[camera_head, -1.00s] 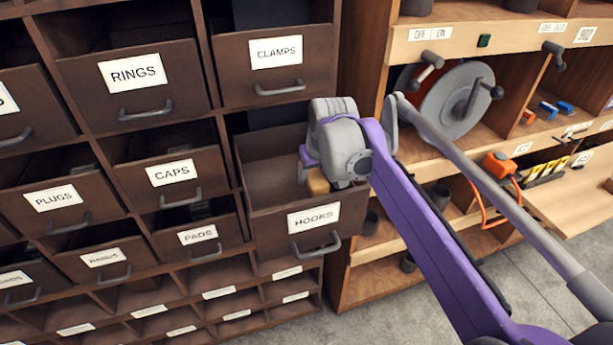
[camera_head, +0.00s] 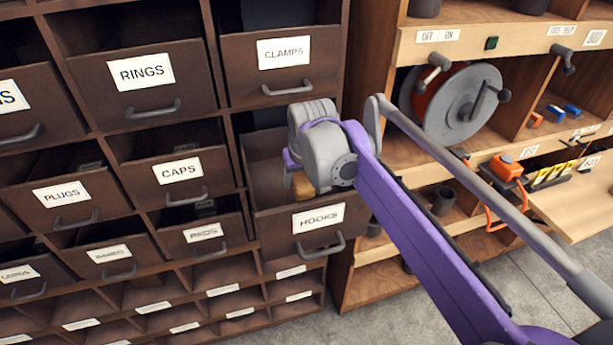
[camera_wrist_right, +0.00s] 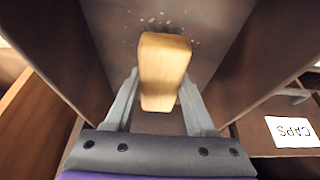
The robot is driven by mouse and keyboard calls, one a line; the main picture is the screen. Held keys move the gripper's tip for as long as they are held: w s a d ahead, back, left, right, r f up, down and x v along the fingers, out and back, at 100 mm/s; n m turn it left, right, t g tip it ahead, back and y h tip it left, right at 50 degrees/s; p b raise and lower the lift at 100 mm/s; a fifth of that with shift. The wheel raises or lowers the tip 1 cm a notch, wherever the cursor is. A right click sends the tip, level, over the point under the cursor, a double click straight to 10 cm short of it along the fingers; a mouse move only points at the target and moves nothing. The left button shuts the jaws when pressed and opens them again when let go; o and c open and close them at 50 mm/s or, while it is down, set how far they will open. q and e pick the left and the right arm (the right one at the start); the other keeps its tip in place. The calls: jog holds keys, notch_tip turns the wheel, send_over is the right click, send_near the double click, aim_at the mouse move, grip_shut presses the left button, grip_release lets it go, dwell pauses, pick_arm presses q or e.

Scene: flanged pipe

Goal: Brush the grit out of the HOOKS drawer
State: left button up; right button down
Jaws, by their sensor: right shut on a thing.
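The HOOKS drawer (camera_head: 270,222) is pulled open at the lower middle of the head view, its label on the front. My right gripper (camera_wrist_right: 160,100) reaches down into it and is shut on a brush with a light wooden body (camera_wrist_right: 163,65). The brush body also shows below my wrist in the head view (camera_head: 303,187). In the right wrist view, pale grit specks (camera_wrist_right: 150,20) lie on the drawer floor just beyond the brush, near dark bristles. The bristles are mostly hidden under the wood. My left gripper is not in view.
The CLAMPS drawer (camera_head: 283,65) is directly above the HOOKS drawer. The CAPS drawer (camera_head: 178,180) and PADS drawer (camera_head: 205,235) are to its left. A shelf unit with a grey reel (camera_head: 462,100) stands at the right, behind my purple arm.

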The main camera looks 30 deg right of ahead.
aim_at(298, 175)
jog(key=shift+w+a+r, duration=0.1)
jog(key=shift+w+a, duration=0.1)
jog(key=shift+a, duration=0.6)
jog(key=shift+w+a+r, duration=0.1)
jog(key=shift+w+a, duration=0.1)
jog(key=shift+a, duration=0.6)
jog(key=shift+w+a+r, duration=0.1)
jog(key=shift+w+a, duration=0.1)
jog(key=shift+a, duration=0.6)
jog(key=shift+s+d+r+p, duration=0.15)
jog(key=shift+s+d, duration=0.15)
jog(key=shift+d, duration=0.9)
jog(key=shift+s+d+f+p, duration=0.15)
jog(key=shift+s+d, duration=0.15)
jog(key=shift+d, duration=0.9)
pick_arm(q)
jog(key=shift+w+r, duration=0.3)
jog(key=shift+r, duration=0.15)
pick_arm(e)
jog(key=shift+r, duration=0.1)
jog(key=shift+r, duration=0.1)
